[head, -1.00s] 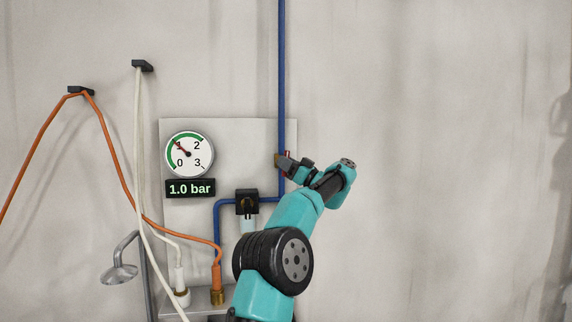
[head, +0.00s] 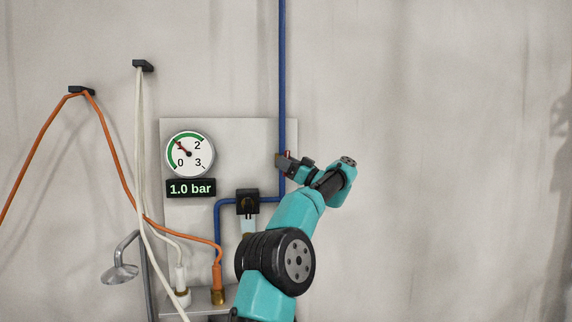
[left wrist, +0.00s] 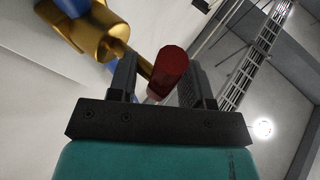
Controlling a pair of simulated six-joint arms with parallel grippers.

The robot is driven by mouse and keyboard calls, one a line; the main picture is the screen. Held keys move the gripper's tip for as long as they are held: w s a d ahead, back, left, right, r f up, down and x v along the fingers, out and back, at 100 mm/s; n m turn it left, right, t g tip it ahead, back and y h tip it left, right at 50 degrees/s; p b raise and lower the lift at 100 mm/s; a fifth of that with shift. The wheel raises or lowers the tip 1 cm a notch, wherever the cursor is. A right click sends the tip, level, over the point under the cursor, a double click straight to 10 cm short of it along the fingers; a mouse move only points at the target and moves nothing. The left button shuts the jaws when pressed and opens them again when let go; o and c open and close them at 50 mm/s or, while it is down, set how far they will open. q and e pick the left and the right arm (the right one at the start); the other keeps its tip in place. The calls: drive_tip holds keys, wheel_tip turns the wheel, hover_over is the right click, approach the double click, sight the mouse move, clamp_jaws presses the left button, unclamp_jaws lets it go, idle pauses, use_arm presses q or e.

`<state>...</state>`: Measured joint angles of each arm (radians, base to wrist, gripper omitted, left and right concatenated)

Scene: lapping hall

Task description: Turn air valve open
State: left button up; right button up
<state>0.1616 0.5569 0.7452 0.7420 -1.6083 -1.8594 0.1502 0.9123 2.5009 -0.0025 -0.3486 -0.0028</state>
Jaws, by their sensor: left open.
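The air valve has a brass body (left wrist: 100,38) on the blue pipe and a red-ended handle (left wrist: 171,68) in the left wrist view. My left gripper (left wrist: 158,85) is open, with one finger on each side of the handle; the red end looks nearer the right-hand finger, and I cannot tell whether it touches. In the head view my left gripper (head: 284,160) is at the blue pipe (head: 282,80) and hides most of the valve. The round gauge (head: 189,154) has its needle near 1, and the display (head: 191,188) reads 1.0 bar. My right gripper is not in view.
A black fitting (head: 247,202) sits on the lower pipe branch. Orange (head: 119,180) and white (head: 139,150) hoses hang from wall hooks at left. The wall right of my arm is clear.

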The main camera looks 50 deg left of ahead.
use_arm(q)
drive_tip(key=v, duration=1.7)
drive_tip(key=shift+d, duration=0.15)
drive_tip(key=shift+w+f, duration=0.1)
drive_tip(key=shift+w, duration=0.05)
